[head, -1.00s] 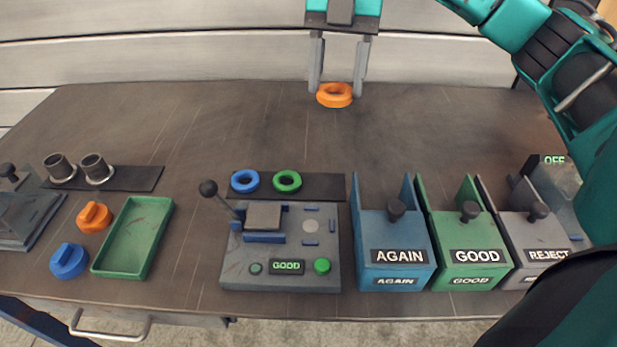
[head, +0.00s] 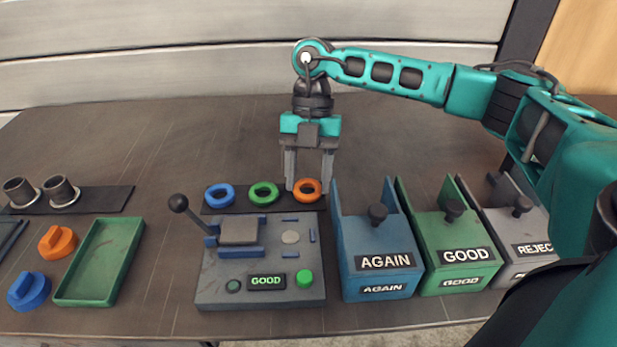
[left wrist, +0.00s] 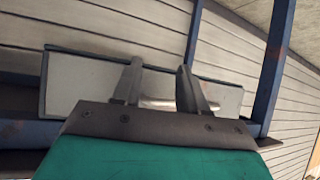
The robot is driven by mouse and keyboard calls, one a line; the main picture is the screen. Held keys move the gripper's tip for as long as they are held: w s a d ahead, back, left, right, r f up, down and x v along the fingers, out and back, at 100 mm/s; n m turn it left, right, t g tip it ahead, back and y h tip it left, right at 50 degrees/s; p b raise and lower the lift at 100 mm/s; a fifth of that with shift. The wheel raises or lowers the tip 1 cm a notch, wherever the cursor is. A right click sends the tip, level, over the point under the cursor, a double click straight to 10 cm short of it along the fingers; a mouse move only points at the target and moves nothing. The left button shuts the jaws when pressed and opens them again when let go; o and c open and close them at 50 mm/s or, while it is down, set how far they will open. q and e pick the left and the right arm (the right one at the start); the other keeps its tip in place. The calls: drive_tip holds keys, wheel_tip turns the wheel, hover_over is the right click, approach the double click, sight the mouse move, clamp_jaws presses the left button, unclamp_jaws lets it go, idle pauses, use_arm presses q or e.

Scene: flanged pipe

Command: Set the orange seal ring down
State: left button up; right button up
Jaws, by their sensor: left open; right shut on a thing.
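The orange seal ring (head: 307,190) is at the right end of a dark strip (head: 240,207), beside a green ring (head: 263,194) and a blue ring (head: 219,195). My right gripper (head: 308,186) points down over the strip with its fingers shut on the orange ring. The ring is at about the height of the other two rings; I cannot tell whether it touches the strip. My left gripper (left wrist: 160,95) shows only in the left wrist view, with its fingers apart and nothing between them.
A grey test device (head: 262,262) with a black-knobbed lever and a GOOD display stands in front of the strip. Right of it stand the AGAIN bin (head: 378,245), GOOD bin (head: 455,240) and REJECT bin (head: 515,235). A green tray (head: 100,262) lies left. The table behind is clear.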

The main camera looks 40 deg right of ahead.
use_arm(q)
drive_tip(key=shift+w+r, duration=0.1)
drive_tip(key=shift+r, duration=0.05)
use_arm(e)
drive_tip(key=shift+f, duration=0.2)
drive_tip(key=o, duration=0.7)
drive_tip(key=shift+o, duration=0.2)
drive_tip(key=shift+r, duration=0.1)
use_arm(q)
drive_tip(key=shift+s+a+p, duration=0.35)
drive_tip(key=shift+a+p, duration=0.05)
drive_tip(key=shift+p, duration=0.45)
use_arm(e)
drive_tip(key=v, duration=1.2)
use_arm(q)
drive_tip(key=shift+d+r, duration=0.15)
drive_tip(key=shift+r, duration=0.05)
